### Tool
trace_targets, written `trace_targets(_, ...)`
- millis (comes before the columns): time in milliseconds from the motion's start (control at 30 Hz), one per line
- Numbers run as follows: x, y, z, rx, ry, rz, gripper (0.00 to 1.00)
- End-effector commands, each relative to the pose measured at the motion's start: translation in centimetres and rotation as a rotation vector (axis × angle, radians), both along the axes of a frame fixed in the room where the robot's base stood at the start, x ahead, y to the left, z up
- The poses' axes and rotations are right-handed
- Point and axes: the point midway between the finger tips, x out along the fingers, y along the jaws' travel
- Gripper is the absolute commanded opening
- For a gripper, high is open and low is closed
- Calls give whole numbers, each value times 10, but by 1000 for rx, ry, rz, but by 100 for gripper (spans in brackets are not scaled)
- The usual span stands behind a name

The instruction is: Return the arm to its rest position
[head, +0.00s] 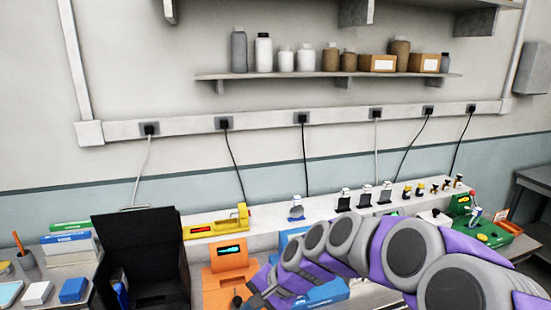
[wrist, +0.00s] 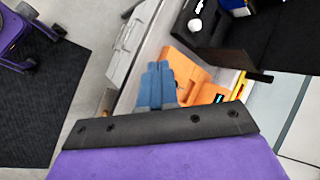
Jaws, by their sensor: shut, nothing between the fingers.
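My arm, in grey and purple links, reaches across the lower right of the head view, over the front of the bench. In the wrist view my gripper (wrist: 158,68) shows as blue fingers lying side by side, shut with nothing between them. The fingers point toward an orange module (wrist: 188,75), which also stands in the head view (head: 231,268) with a lit display. I cannot tell from these views whether the fingertips touch it. The arm partly hides the blue modules on the bench in the head view.
A black open box (head: 140,250) stands left of the orange module. A yellow device (head: 215,228) sits behind it, and a green device (head: 480,230) is at the right. A shelf (head: 330,75) with bottles and boxes hangs above. Open floor (wrist: 85,70) shows in the wrist view.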

Motion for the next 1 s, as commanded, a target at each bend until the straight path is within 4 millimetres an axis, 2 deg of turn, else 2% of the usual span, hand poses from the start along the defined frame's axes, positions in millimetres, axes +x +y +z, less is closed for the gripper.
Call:
trace_targets(33,-20,-9,7,-39,-20,51,0)
trace_targets(200,-83,-42,15,-173,-56,216,0)
trace_targets(367,-142,-82,14,-311,-58,343,0)
trace_targets(600,-228,-148,7,-500,-3,472,0)
trace_targets(800,-279,-185,3,-590,61,521,0)
trace_targets(1000,-295,-196,1,-615,82,533,0)
